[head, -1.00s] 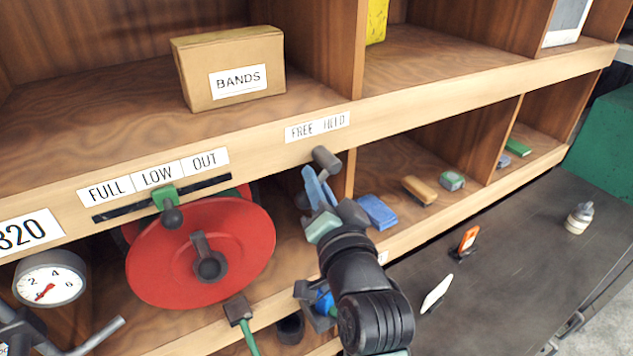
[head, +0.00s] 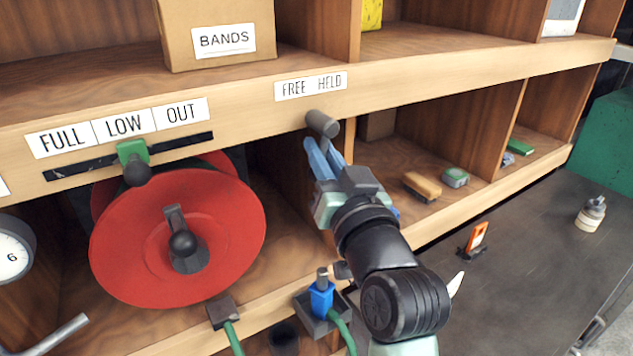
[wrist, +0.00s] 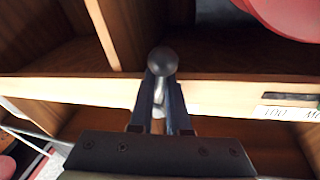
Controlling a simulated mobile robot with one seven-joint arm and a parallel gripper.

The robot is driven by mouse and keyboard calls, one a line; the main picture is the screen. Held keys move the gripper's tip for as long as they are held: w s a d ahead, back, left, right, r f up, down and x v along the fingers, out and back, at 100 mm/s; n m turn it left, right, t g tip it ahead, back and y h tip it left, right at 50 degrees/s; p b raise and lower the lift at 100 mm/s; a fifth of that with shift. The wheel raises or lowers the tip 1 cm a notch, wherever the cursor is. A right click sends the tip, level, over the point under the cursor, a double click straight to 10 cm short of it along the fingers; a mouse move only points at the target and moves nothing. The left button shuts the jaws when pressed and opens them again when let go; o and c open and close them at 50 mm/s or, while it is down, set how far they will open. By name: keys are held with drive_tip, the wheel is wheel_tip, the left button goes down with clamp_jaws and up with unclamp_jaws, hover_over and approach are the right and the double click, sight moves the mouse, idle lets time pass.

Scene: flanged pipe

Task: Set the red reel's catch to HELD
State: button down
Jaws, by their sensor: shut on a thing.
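The red reel (head: 125,255) sits in the lower bay at the left, with a dark crank in its middle. To its right, the catch (head: 322,123) is a short grey lever with a rounded dark end, below the FREE HELD label (head: 311,86). Its end appears nearer the HELD side, but the angle leaves its setting unclear. My gripper (head: 322,155) has its blue fingers shut on the catch. In the wrist view the catch's round knob (wrist: 162,60) stands at the fingertips, between the two fingers.
A green slider (head: 133,152) with a dark knob sits under FULL, LOW and OUT. A BANDS box (head: 218,60) stands on the shelf above. A blue plug (head: 321,298) with a green cable is below my arm. A brush (head: 422,186) lies in the bay to the right.

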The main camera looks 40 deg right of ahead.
drive_tip(key=shift+s+d+r+n+t+y+b, duration=0.15)
drive_tip(key=shift+d+n+t+y+b, duration=0.45)
drive_tip(key=shift+n+b, duration=2)
drive_tip(key=shift+s+d+r+n+t+y+b, duration=0.15)
drive_tip(key=shift+d+n+t+y+b, duration=0.4)
drive_tip(key=shift+n+b, duration=2.1)
drive_tip(key=shift+s+d+r+n+t+y+b, duration=0.15)
drive_tip(key=shift+d+n+t+y+b, duration=0.4)
drive_tip(key=shift+n+b, duration=2.05)
drive_tip(key=shift+r+m+y+b, duration=0.1)
drive_tip(key=shift+m+y+b, duration=0.2)
drive_tip(key=shift+m+b, duration=0.25)
drive_tip(key=c, duration=0.9)
unclamp_jaws()
drive_tip(key=b+v, duration=0.2)
drive_tip(key=v, duration=1.1)
